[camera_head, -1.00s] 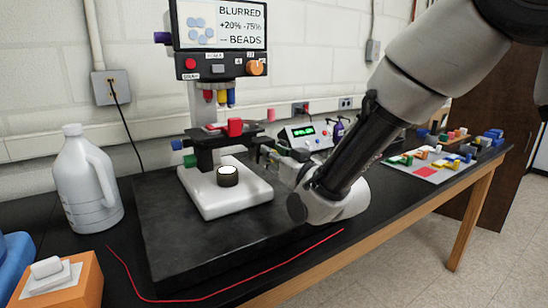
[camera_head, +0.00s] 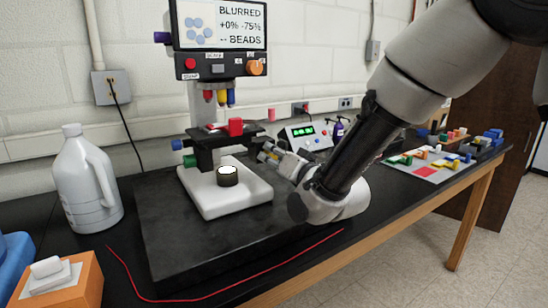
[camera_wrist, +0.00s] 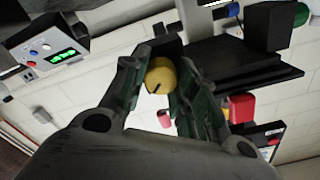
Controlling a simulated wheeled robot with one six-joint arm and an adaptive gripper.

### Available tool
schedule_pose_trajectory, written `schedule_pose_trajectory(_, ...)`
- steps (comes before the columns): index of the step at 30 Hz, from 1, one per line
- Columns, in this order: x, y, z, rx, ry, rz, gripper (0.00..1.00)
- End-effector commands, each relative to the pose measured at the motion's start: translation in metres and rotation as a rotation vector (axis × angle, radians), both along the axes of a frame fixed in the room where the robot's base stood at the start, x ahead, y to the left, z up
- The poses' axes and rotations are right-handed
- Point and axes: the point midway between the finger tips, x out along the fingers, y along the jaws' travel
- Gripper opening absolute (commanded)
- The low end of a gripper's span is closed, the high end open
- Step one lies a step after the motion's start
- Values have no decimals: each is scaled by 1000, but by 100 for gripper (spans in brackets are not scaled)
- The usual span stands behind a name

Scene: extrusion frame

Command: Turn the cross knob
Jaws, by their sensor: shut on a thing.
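A yellow round knob (camera_wrist: 161,75) with a dark line on its face sits between the fingers of my gripper (camera_wrist: 160,88) in the wrist view; I take it as the cross knob. The fingers are shut on it from both sides. In the head view my gripper (camera_head: 266,154) is at the right side of the microscope's stage (camera_head: 222,139), and the knob is mostly hidden. The microscope's screen (camera_head: 220,24) reads "BLURRED", "+0% -75%" and "BEADS".
A blue knob (camera_head: 177,144) and a green knob (camera_head: 190,160) stick out left of the stage. A red block (camera_head: 236,127) is on the stage. A black-and-white cylinder (camera_head: 228,176) stands on the white base (camera_head: 210,208). A powered box (camera_head: 306,135) stands behind my gripper.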

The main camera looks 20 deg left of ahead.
Motion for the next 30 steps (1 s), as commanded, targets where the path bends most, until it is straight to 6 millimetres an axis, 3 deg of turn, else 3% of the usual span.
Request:
schedule_pose_trajectory(8,1,0,5,9,-6,-2,5)
schedule_pose_trajectory(9,1,0,5,9,-6,-2,32)
schedule_pose_trajectory(12,1,0,5,9,-6,-2,50)
schedule_pose_trajectory(25,-1,-1,2,3,-4,-1,51)
schedule_pose_trajectory(30,-14,-16,2,3,-2,0,51)
